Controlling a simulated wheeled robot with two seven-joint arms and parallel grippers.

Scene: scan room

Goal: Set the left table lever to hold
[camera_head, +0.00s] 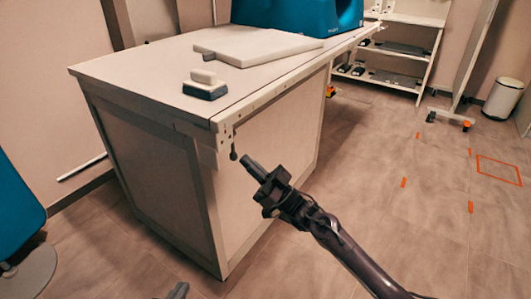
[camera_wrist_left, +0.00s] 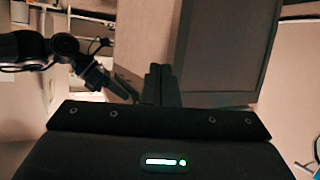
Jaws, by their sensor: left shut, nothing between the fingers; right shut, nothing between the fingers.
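A small dark lever (camera_head: 233,152) with a rounded end hangs down from a pale bracket at the near corner of the table (camera_head: 140,72). My right gripper (camera_head: 252,168) is shut and empty, just to the right of and slightly below the lever in the head view, with a small visible gap between them. My left gripper (camera_head: 178,291) shows only as a dark tip at the bottom edge of the head view, low in front of the table. In the left wrist view its fingers (camera_wrist_left: 158,84) are together with nothing between them. I cannot make out the lever there.
A grey-white block (camera_head: 205,84) and a flat pale board (camera_head: 262,47) lie on the table, with a blue scanner housing (camera_head: 300,14) behind. A blue chair (camera_head: 15,210) stands at left. Shelves (camera_head: 405,55) and a bin (camera_head: 502,100) stand at back right.

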